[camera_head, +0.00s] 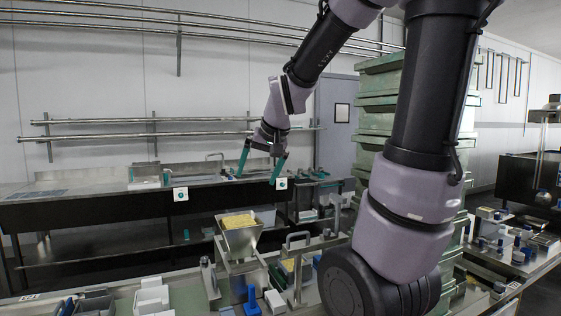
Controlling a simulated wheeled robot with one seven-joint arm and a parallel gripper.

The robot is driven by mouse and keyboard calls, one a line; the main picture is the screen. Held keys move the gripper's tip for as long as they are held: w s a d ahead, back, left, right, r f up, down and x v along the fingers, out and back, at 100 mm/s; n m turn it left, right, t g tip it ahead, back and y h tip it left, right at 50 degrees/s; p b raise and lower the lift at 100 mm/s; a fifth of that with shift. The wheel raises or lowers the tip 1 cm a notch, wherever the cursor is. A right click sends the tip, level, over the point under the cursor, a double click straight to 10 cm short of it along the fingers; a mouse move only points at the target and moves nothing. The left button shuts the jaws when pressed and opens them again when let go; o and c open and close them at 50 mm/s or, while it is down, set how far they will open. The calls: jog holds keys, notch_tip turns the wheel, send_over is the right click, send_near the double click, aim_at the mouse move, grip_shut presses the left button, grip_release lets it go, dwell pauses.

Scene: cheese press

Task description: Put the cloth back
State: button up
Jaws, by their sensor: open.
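My gripper (257,178) hangs in the middle of the view with its two teal fingers spread wide apart and pointing down. Nothing shows between the fingers. In the picture it is above the metal hopper (240,242) that holds pale yellow curds (237,221), with a clear gap between them. I cannot make out a cloth for certain; the items on the near bench are small, and my arm hides part of the right side.
A near bench holds white trays (152,298), a blue block (251,302) and an upright metal handle frame (298,262). Stacked green crates (377,105) stand behind my arm. A long dark bench (95,212) runs along the back. Another equipped bench is at right.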

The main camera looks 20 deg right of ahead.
jog(key=s+r, duration=0.2)
jog(key=s, duration=0.5)
jog(key=s+r, duration=0.3)
jog(key=s, duration=0.4)
jog(key=shift+s+m+t, duration=0.3)
jog(key=shift+s, duration=0.1)
